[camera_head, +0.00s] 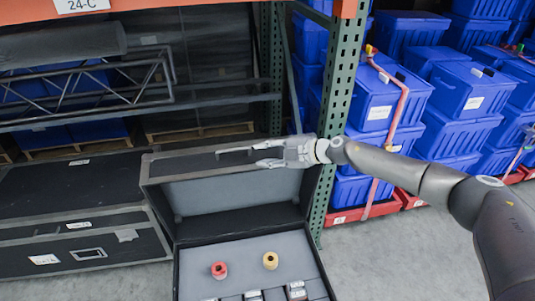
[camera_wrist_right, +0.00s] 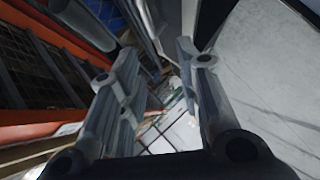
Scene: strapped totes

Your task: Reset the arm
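My right arm comes in from the right in the head view and is stretched out to the left. Its gripper (camera_head: 256,156) is in front of the raised lid of an open black case (camera_head: 176,262), above the case's interior. In the right wrist view the two fingers of the gripper (camera_wrist_right: 158,55) stand apart with nothing between them, so it is open and empty. My left gripper is not in view.
The case holds a red roll (camera_head: 219,270), a yellow roll (camera_head: 270,261) and small items at its lower edge. A green rack post (camera_head: 335,110) stands close behind the gripper. Strapped blue totes (camera_head: 380,100) are stacked at right. Grey floor (camera_head: 400,255) lies clear at lower right.

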